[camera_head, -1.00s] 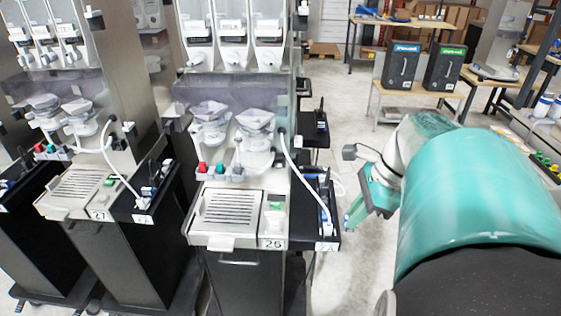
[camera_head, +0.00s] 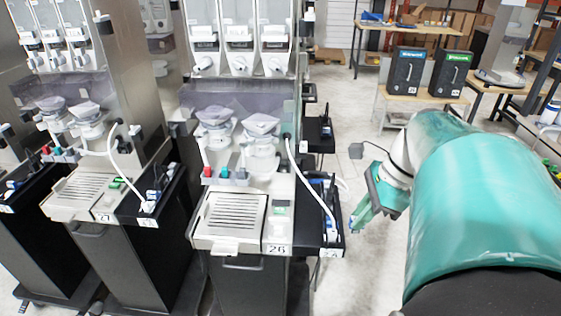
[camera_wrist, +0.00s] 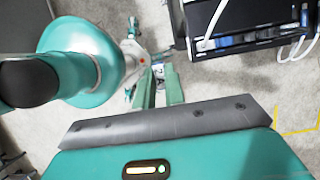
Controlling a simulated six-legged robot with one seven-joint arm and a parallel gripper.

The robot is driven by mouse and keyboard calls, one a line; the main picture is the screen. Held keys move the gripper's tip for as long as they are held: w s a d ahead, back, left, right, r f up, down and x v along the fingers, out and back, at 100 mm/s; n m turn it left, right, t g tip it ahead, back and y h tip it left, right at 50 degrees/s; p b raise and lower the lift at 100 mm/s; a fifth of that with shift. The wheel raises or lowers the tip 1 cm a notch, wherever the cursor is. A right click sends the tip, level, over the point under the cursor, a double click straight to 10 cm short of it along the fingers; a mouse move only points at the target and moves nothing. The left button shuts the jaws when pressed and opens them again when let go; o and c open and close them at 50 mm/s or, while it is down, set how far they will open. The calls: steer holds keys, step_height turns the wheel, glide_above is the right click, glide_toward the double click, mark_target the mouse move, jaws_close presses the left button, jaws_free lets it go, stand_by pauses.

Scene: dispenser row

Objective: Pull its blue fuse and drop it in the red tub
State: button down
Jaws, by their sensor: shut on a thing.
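My gripper (camera_head: 357,224) hangs just right of dispenser 26's black side box (camera_head: 330,245), clear of it. It is shut on a small blue thing, the blue fuse (camera_head: 352,221), mostly hidden by the fingers. In the wrist view the two green fingers of my gripper (camera_wrist: 158,84) are close together, with a small whitish-blue bit of the fuse (camera_wrist: 158,70) between their tips. The side box (camera_wrist: 207,14) also shows at the upper right there, with blue parts (camera_wrist: 262,36) in it. No red tub is in view.
Dispenser 26 (camera_head: 228,222) and dispenser 27 (camera_head: 80,195) stand to the left, each with a white cable into its side box. A bench with two black boxes (camera_head: 405,75) stands at the back.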

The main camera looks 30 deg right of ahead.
mark_target(352, 217)
steer(key=shift+r, duration=0.1)
stand_by(0.4)
steer(key=shift+r, duration=1.45)
steer(key=shift+w, duration=0.1)
